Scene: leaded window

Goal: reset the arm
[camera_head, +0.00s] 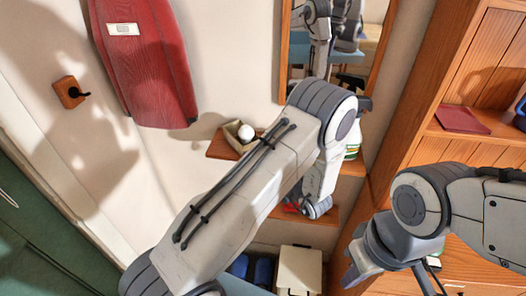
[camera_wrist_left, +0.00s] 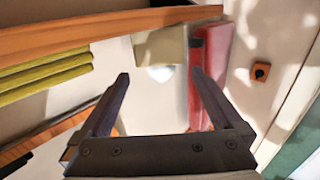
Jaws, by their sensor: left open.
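My left arm crosses the middle of the head view; its gripper is mostly hidden there behind my own arm. In the left wrist view my left gripper (camera_wrist_left: 160,77) is open, its two dark fingers wide apart with nothing held. My right gripper (camera_head: 394,281) hangs at the lower right of the head view, fingers apart, and no held object shows.
A red board (camera_head: 150,62) hangs on the wall, with a wooden-backed hook or switch (camera_head: 69,92) to its left. A wood-framed mirror (camera_head: 371,42) is at the top. A wooden cabinet (camera_head: 425,90) stands close by my right arm. A pale box (camera_head: 299,270) is low down.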

